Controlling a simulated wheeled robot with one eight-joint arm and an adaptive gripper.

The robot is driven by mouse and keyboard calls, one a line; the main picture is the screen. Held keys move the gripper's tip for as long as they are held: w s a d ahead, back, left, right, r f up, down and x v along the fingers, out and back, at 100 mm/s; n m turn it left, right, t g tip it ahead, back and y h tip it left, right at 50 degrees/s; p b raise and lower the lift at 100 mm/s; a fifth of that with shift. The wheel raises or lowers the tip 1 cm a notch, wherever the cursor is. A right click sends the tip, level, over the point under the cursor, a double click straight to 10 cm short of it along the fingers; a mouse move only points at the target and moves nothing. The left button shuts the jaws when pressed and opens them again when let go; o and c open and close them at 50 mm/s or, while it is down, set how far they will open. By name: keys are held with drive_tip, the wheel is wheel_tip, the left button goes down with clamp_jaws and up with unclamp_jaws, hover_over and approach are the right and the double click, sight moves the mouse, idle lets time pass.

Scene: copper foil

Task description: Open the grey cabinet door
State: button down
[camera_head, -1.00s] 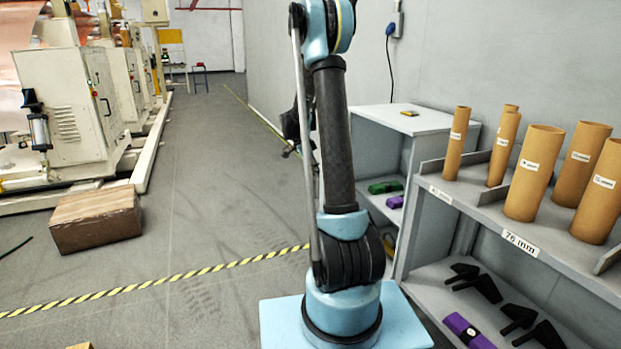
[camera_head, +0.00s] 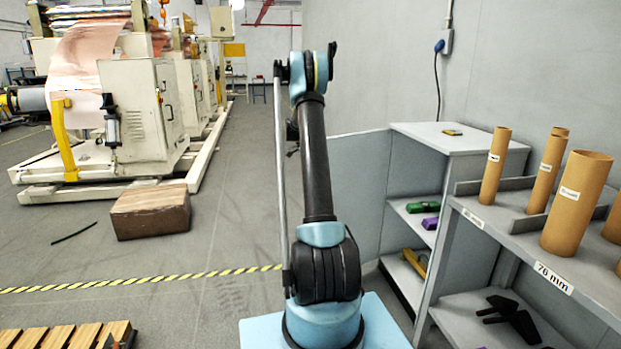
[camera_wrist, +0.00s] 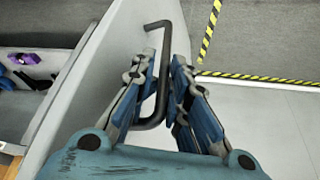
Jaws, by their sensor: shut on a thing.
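The grey cabinet (camera_head: 470,142) stands against the wall in the head view, its inner shelves showing. Its grey door (camera_head: 357,185) stands swung out to the left of the opening, partly hidden behind my arm. In the wrist view the door (camera_wrist: 122,62) runs along the left of my gripper. A dark bent bar handle (camera_wrist: 165,38) lies between the fingers. My gripper (camera_wrist: 162,78) is shut on this handle, one blue finger on each side. In the head view my arm hides the gripper and handle.
Green (camera_head: 415,207) and purple (camera_head: 430,223) items lie on the cabinet shelf. A rack (camera_head: 500,222) with cardboard tubes (camera_head: 495,165) stands close at right. A brown box (camera_head: 150,210) lies on the floor at left; striped tape (camera_head: 140,281) crosses open floor.

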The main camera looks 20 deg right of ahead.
drive_tip(key=shift+w+d+r, duration=0.1)
drive_tip(key=shift+w+d, duration=0.15)
drive_tip(key=shift+d, duration=0.4)
drive_tip(key=shift+a, duration=0.1)
drive_tip(key=c, duration=2)
unclamp_jaws()
drive_tip(key=shift+o, duration=0.2)
drive_tip(key=shift+s, duration=0.1)
drive_tip(key=v, duration=1.2)
drive_tip(key=shift+a, duration=0.25)
